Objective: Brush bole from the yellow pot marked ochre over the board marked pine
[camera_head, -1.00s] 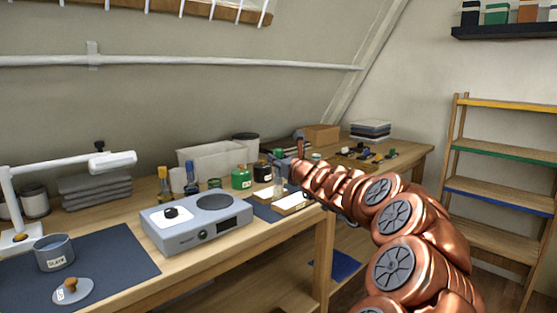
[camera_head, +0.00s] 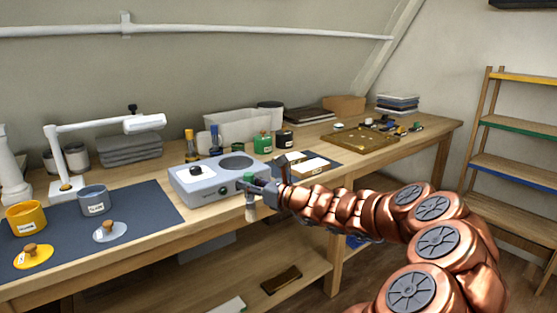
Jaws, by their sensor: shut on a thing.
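The yellow pot (camera_head: 27,219) stands open on the dark blue mat at the far left, with a white label too small to read. Its yellow lid (camera_head: 33,257) with a wooden knob lies in front of it. My gripper (camera_head: 258,190) is shut on a brush (camera_head: 250,213), whose pale head hangs down in front of the table's front edge, by the hotplate. Much of the brush is hidden by the jaws. A white-topped board (camera_head: 315,163) lies on a smaller blue mat right of the hotplate; I cannot read its mark.
A blue-grey pot (camera_head: 95,203) and its lid (camera_head: 110,233) are right of the yellow pot. A grey hotplate (camera_head: 215,182) stands mid-table. A wooden tray (camera_head: 365,139) is at right.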

